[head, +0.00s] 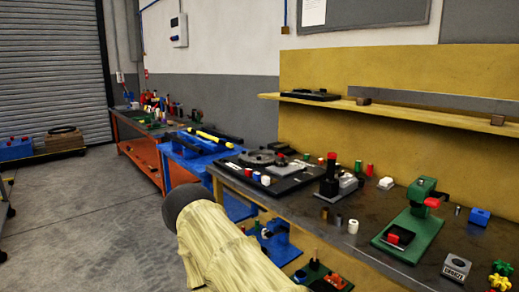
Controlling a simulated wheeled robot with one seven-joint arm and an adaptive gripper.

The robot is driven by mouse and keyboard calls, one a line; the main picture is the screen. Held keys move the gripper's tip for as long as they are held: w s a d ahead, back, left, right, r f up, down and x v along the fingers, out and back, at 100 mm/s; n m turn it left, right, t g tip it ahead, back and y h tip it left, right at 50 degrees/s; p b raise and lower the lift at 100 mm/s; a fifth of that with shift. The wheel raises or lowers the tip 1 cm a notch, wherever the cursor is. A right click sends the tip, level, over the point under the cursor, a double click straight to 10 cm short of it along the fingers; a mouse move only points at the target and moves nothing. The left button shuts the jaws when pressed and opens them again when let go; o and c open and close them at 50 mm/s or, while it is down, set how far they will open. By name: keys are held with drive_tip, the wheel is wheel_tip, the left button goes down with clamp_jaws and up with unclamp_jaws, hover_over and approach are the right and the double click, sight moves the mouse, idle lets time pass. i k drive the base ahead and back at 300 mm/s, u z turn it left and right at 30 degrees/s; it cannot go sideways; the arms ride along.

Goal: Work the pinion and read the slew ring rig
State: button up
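What looks like the slew ring rig is a flat black base (291,184) with a grey ring (257,158), near the far left end of the dark-topped bench. Small blue, red and white blocks stand along its front edge. I cannot make out the pinion or any reading mark at this distance. A pale, sleeved link of my arm with a dark rounded end fills the lower middle of the head view, in front of the bench edge. My gripper does not show.
The dark bench top (320,222) also holds a black upright device with a red top (331,165), a green press-like stand (413,215), a blue block (480,216) and small cylinders. A yellow shelf (395,108) runs above. Grey floor (90,225) is open on the left.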

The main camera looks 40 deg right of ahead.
sight(280, 162)
drive_tip(key=z, duration=0.5)
drive_tip(key=i, duration=1.5)
drive_tip(key=z, duration=0.85)
